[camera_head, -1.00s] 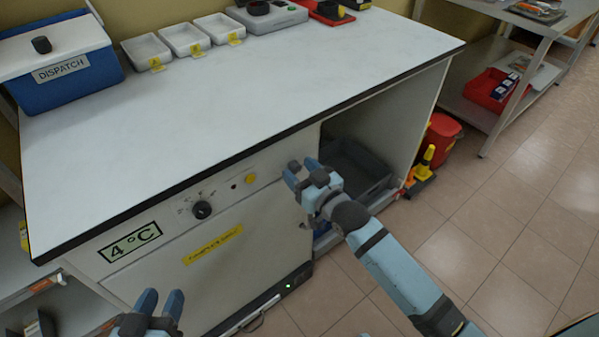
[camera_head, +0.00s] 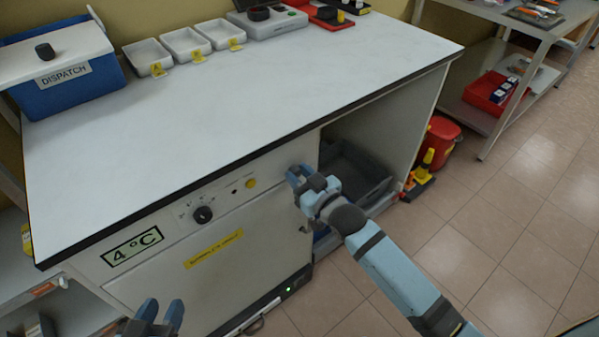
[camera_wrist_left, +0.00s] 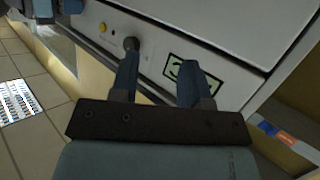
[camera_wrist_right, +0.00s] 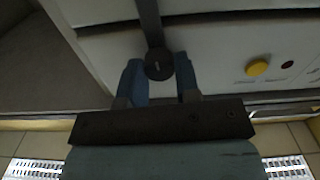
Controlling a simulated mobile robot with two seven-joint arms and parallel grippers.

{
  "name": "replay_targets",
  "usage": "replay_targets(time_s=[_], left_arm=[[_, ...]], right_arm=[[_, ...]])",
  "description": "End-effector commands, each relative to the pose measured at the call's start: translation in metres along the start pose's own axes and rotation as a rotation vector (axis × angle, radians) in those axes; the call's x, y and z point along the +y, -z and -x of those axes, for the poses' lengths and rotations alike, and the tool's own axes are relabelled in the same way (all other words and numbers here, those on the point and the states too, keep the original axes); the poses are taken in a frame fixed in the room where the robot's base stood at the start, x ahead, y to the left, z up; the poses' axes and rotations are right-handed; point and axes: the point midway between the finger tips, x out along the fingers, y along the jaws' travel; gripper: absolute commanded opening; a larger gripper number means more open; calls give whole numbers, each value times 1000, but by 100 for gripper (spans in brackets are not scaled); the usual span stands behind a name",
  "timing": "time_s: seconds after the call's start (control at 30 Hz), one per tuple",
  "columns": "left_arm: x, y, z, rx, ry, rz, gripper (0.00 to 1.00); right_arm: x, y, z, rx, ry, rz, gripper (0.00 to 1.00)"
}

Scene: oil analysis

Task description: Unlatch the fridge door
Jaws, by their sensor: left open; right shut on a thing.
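The white fridge door (camera_head: 225,285) is under the worktop, with a yellow label on it. It looks closed. A panel above it has a black dial (camera_head: 203,214), a yellow button (camera_head: 251,183) and a 4 °C sign (camera_head: 132,245). My right gripper (camera_head: 300,178) is at the door's upper right corner. In the right wrist view, its fingers are shut on a dark latch with a round knob (camera_wrist_right: 158,64) and a bar. The head view mostly hides this latch. My left gripper (camera_head: 160,315) is open and empty before the fridge's left part; its fingers also show in the left wrist view (camera_wrist_left: 158,78).
An open bay with a grey bin (camera_head: 355,172) lies right of the door. A red bucket (camera_head: 438,142) and a yellow-topped item stand beyond it. On the worktop (camera_head: 260,100) are a blue dispatch cooler (camera_head: 70,85) and white trays (camera_head: 187,44). The tiled floor at right is clear.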

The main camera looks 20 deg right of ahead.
Motion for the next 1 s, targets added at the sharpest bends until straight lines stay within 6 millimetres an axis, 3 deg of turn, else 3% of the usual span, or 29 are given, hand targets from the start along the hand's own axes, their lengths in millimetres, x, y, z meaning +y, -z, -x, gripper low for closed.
replay_targets(time_s=[0.03,0.17,1.0], left_arm=[[-3,-13,4,-59,18,8,43],[-12,-31,12,-161,47,-2,43],[-19,-22,20,-229,81,-44,43]], right_arm=[[0,4,0,-2,0,28,7],[0,5,0,-3,1,122,7],[-3,0,0,-1,1,913,7]])
